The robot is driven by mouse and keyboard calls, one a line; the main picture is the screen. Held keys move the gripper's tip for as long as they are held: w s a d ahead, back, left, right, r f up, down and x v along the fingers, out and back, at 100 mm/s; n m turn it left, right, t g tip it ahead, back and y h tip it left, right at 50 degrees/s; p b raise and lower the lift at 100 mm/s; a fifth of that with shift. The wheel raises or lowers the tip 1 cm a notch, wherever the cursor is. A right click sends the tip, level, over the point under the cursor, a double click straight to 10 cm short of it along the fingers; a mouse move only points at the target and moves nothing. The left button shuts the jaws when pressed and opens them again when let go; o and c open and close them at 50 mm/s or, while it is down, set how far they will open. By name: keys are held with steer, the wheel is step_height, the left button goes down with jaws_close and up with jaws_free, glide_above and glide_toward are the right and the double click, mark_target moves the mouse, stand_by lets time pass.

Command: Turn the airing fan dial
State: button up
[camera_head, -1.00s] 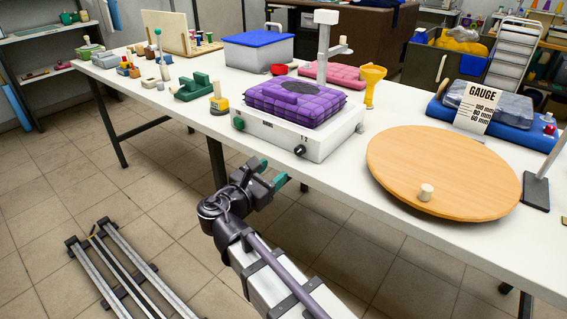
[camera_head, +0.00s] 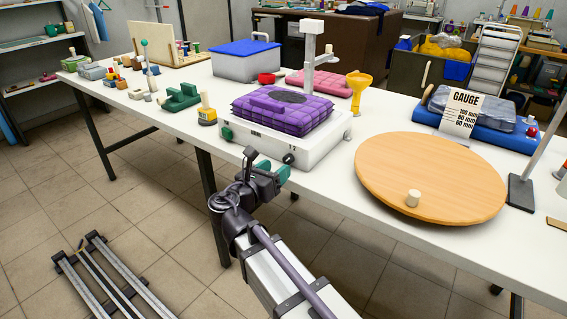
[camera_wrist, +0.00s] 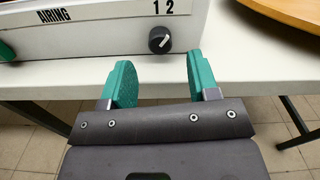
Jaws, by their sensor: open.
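The airing fan dial (camera_wrist: 160,40) is a black knob with a white pointer line on the front of the white airing unit (camera_wrist: 90,32). The numbers 1 and 2 are printed above it. In the head view the dial (camera_head: 288,158) is at the lower right of the unit's front face (camera_head: 262,147). A purple quilted comforter (camera_head: 284,108) lies on top of the unit. My gripper (camera_wrist: 157,77) has two green fingers, open and empty, just in front of the dial. The dial shows beyond the gap between the fingertips, apart from them. The pointer slants towards the upper right.
A round wooden board (camera_head: 430,175) lies right of the unit near the table edge. A green button (camera_head: 227,133) is on the unit's left front. A yellow funnel (camera_head: 358,88) stands behind it. The white table's front edge (camera_wrist: 235,85) lies below the dial.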

mark_target(286, 161)
steer(key=x, duration=0.4)
steer(key=shift+w+d, duration=0.15)
steer(key=shift+w, duration=0.05)
